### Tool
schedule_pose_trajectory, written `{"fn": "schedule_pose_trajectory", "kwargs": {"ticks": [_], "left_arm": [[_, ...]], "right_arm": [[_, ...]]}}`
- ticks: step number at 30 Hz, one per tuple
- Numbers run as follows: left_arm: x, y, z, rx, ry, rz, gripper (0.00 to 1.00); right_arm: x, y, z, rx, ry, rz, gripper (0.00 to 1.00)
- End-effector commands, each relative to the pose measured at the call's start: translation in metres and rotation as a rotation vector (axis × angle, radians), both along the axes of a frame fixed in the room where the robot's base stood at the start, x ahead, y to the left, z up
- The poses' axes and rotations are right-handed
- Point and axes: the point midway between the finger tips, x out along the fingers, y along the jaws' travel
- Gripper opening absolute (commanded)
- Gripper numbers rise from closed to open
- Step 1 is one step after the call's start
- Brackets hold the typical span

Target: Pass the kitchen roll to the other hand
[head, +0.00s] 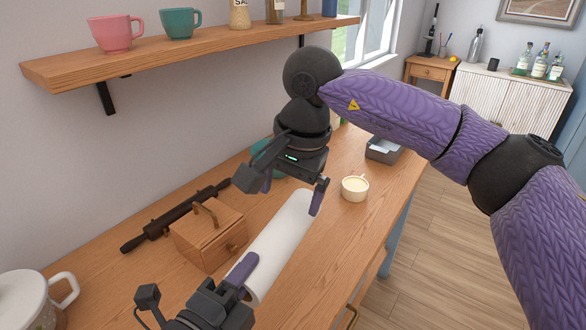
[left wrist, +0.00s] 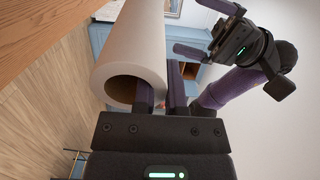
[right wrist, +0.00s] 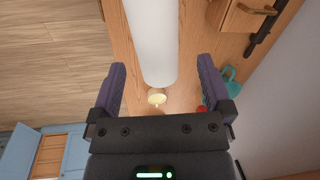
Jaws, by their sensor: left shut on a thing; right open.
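The kitchen roll (head: 275,248) is a long white tube, held slanting above the wooden counter. My left gripper (head: 243,272) is shut on its near end. In the left wrist view, one finger of the left gripper (left wrist: 161,88) is in the hollow core of the roll (left wrist: 136,45) and the other is outside, against its wall. My right gripper (head: 284,194) is open at the roll's far end. In the right wrist view, the roll (right wrist: 152,35) shows between the spread fingers of the right gripper (right wrist: 162,68), with space on both sides.
A wooden box (head: 208,240) and a dark rolling pin (head: 172,217) lie left of the roll. A cream cup (head: 355,188) and a grey tray (head: 384,149) stand beyond it. A white pot (head: 25,300) is at the near left. A shelf (head: 190,50) with mugs hangs above.

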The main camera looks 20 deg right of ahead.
Motion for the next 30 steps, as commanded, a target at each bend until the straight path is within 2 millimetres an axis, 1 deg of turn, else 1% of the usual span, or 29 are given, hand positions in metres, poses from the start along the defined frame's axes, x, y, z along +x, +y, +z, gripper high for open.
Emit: {"fn": "schedule_pose_trajectory", "kwargs": {"ticks": [1,3,6,9,13,20,21,23,24,26,27,29,30], "left_arm": [[0.0,0.0,0.0,0.0,0.0,0.0,0.0],[0.0,0.0,0.0,0.0,0.0,0.0,0.0],[0.0,0.0,0.0,0.0,0.0,0.0,0.0],[0.0,0.0,0.0,-0.001,-0.001,-0.001,0.0],[0.0,0.0,0.001,-0.001,-0.001,-0.001,0.0],[0.0,0.0,0.001,-0.001,-0.001,-0.001,0.0],[0.0,0.0,0.001,-0.001,-0.001,-0.001,0.0],[0.0,0.0,0.001,-0.001,-0.001,-0.001,0.0],[0.0,0.0,0.001,-0.001,0.0,-0.002,0.0],[0.0,0.0,0.0,-0.001,0.0,-0.002,0.0],[-0.001,-0.001,0.0,-0.001,0.0,-0.003,0.0],[-0.001,-0.001,0.0,-0.002,0.001,-0.003,0.0],[-0.001,-0.001,0.0,-0.002,0.001,-0.004,0.0]], "right_arm": [[0.001,0.001,-0.013,0.0,0.004,-0.001,1.0],[0.003,0.004,-0.031,0.001,0.004,-0.001,1.0],[0.005,0.007,-0.053,0.003,0.004,0.0,1.0],[0.008,0.009,-0.068,0.005,0.004,0.0,1.0],[0.009,0.011,-0.077,0.006,0.0,0.0,1.0],[0.009,0.011,-0.078,0.007,0.001,-0.001,1.0],[0.009,0.011,-0.078,0.007,0.001,-0.001,0.96],[0.009,0.011,-0.078,0.007,0.0,-0.002,0.83],[0.009,0.011,-0.078,0.007,0.0,-0.002,0.75],[0.009,0.011,-0.078,0.008,0.0,-0.001,0.62],[0.009,0.011,-0.078,0.008,0.0,-0.001,0.53],[0.009,0.011,-0.078,0.009,0.0,-0.001,0.41],[0.009,0.011,-0.078,0.009,0.0,-0.001,0.32]]}}
